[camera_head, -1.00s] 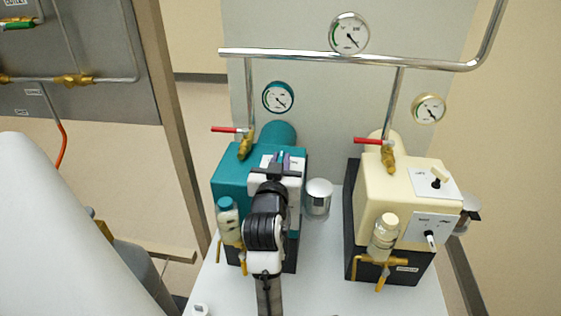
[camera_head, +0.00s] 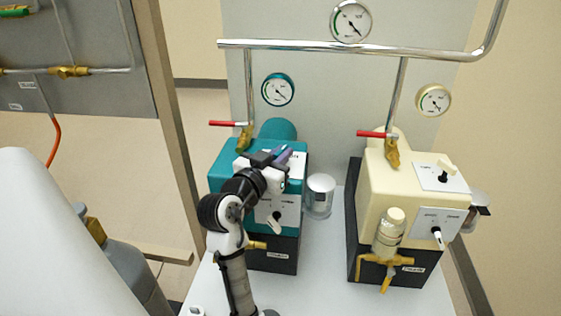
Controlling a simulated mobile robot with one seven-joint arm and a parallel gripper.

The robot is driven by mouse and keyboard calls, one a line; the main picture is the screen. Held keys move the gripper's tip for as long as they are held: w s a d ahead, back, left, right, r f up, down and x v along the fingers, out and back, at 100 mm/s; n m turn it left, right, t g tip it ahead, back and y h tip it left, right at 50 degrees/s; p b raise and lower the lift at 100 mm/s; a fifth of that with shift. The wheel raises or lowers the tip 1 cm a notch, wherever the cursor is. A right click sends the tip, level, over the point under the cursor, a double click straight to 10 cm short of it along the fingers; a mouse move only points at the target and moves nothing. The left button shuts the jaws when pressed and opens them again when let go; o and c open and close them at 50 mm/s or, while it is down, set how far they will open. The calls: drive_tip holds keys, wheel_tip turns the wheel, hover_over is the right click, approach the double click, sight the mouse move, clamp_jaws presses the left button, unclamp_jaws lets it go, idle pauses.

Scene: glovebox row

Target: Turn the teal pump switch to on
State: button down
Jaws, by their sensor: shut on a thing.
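The teal pump (camera_head: 229,158) stands at the left on the white bench. A white switch plate (camera_head: 297,165) shows on its top. My gripper (camera_head: 283,156) reaches over the top of this pump from the front left. Its fingers are shut on the teal pump switch at this plate and mostly hide it, so the switch's position cannot be read. A second, lower knob (camera_head: 275,223) on a white plate shows on the teal pump's front.
A cream pump (camera_head: 400,185) with similar plates and a bottle stands to the right. Red-handled valves (camera_head: 228,123) and a chrome pipe (camera_head: 350,49) rise behind. A grey panel is at left.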

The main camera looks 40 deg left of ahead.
idle(0.3)
drive_tip(key=c, duration=1.5)
unclamp_jaws()
drive_tip(key=s, duration=0.4)
drive_tip(key=s+d+b, duration=0.1)
drive_tip(key=s, duration=0.4)
drive_tip(key=s+d+b, duration=0.1)
drive_tip(key=s, duration=0.3)
drive_tip(key=shift+s, duration=0.35)
